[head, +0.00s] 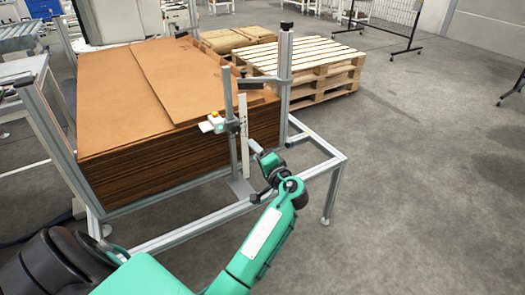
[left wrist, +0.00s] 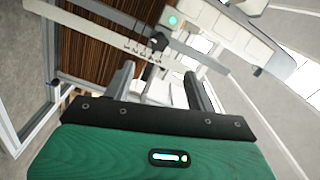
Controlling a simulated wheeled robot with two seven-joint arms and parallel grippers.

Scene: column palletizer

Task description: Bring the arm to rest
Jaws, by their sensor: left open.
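My green left arm (head: 262,243) reaches in from the bottom left of the head view and bends at a dark joint. Its gripper (head: 253,146) is small there, close in the picture to a white ruler strip on a grey upright post (head: 229,100). In the left wrist view the two dark fingers of the left gripper (left wrist: 160,90) stand apart with nothing held between them. The ruler strip (left wrist: 100,42) crosses beyond the fingers in that view. I cannot tell whether the gripper touches the post or strip. My right gripper is in neither view.
A stack of brown cardboard sheets (head: 175,143) fills a metal frame (head: 338,188) beside my arm. A white button box (head: 212,123) is on the post. Wooden pallets (head: 305,60) stand behind. The grey floor at right (head: 430,170) is clear.

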